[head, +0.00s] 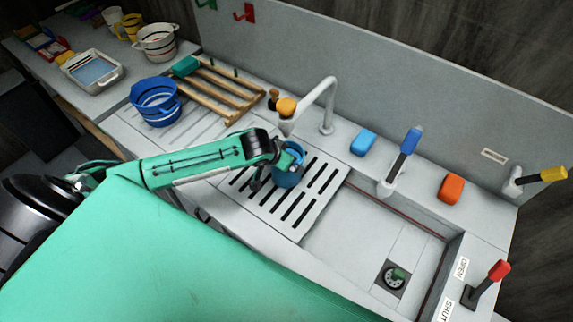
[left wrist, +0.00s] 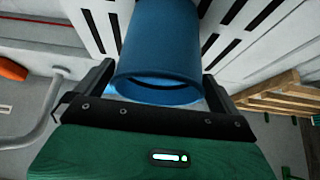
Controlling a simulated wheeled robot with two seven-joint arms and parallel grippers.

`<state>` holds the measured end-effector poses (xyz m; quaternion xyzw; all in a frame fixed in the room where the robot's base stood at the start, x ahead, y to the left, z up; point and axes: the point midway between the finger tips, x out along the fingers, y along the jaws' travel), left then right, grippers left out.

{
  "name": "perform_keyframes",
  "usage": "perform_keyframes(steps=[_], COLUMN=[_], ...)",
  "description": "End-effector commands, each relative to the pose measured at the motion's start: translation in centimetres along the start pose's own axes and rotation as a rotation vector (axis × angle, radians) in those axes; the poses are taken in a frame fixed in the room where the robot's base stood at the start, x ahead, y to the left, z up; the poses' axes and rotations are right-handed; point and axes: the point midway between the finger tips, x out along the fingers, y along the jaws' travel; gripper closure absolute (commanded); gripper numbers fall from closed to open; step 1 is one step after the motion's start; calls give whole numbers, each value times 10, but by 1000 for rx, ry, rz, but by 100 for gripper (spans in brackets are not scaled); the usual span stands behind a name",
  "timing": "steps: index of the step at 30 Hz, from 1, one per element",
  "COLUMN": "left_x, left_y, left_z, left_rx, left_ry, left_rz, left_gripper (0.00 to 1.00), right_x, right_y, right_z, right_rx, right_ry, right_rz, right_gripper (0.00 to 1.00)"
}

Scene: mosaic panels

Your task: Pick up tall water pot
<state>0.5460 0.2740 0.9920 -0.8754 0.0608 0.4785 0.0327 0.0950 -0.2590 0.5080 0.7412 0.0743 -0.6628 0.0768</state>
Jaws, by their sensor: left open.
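A tall blue pot (head: 288,179) stands on the slotted drain board (head: 312,212) under the tap. My left gripper (head: 275,172) is at the pot's left side in the head view. In the left wrist view the pot (left wrist: 165,45) is seen between the two open dark fingers of the left gripper (left wrist: 158,75), with a finger on each side. I cannot tell whether either finger touches it. The pot's base is hidden in the left wrist view. My right gripper is not in view.
A curved white tap (head: 328,105) rises behind the board. A wooden rack (head: 225,92) and a blue striped tub (head: 156,101) stand to the left. The sink basin (head: 345,235) lies to the right. Blue (head: 363,143) and orange (head: 451,189) blocks sit on the back ledge.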

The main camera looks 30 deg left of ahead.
Motion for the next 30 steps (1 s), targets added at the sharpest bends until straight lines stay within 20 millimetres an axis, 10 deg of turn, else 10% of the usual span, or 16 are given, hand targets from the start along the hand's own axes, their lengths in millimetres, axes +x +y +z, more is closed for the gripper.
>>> perform_keyframes(steps=[16, 26, 30], left_x=[28, 27, 27], left_y=[0, 0, 0], left_z=[-1, -3, -3], left_rx=[2, 2, 2], left_ry=[1, 4, 4], left_rz=[0, 0, 0], left_gripper=[0, 63, 63], right_x=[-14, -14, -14], right_y=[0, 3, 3], right_z=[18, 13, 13], right_rx=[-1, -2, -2], right_ry=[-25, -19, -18], right_rz=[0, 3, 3], right_gripper=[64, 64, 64])
